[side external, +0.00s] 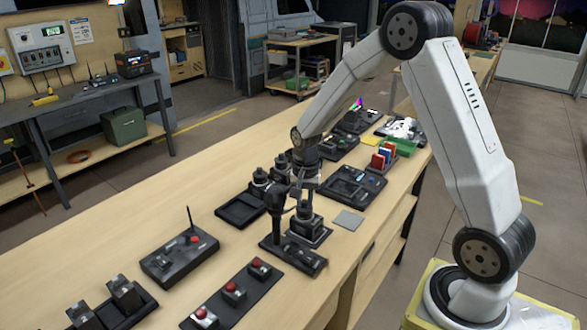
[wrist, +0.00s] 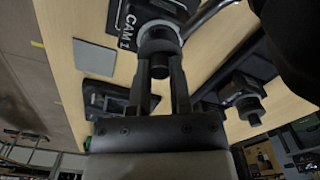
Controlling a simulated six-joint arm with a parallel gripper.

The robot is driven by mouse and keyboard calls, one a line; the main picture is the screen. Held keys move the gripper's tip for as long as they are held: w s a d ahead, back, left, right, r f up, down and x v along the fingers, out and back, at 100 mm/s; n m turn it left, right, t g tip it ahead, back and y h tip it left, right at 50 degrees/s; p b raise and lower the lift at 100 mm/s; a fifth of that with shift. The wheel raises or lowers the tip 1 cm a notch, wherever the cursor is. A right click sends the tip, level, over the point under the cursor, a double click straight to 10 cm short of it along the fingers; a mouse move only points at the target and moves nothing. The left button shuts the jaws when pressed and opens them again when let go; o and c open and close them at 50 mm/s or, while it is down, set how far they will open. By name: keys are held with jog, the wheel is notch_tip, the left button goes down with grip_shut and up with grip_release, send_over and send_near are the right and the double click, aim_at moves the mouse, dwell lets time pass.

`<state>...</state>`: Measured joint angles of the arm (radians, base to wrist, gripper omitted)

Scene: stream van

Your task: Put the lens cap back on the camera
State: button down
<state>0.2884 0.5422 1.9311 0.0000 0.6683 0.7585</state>
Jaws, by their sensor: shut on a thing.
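The camera labelled CAM 1 (wrist: 125,20) is a dark body with its lens facing up toward my gripper. It stands on a dark base on the bench in the side view (side external: 303,222). My gripper (side external: 306,188) is directly above it, pointing down. In the wrist view my gripper (wrist: 159,62) is shut on a dark round piece, the lens cap (wrist: 158,68), between the fingertips. The cap is in line with the lens. The fingers hide part of it, and I cannot tell whether it touches or is seated on the lens.
A dark post stand (side external: 277,228) rises close beside the camera. Other dark cameras (side external: 260,182) stand behind, left of my gripper. A grey square pad (side external: 348,220) lies to the right. A panel with red buttons (side external: 234,292) is in front.

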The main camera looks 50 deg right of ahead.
grip_release()
dwell(0.6)
jog(key=shift+r, duration=0.1)
jog(key=shift+r, duration=3.4)
grip_shut()
jog(key=shift+f, duration=2.9)
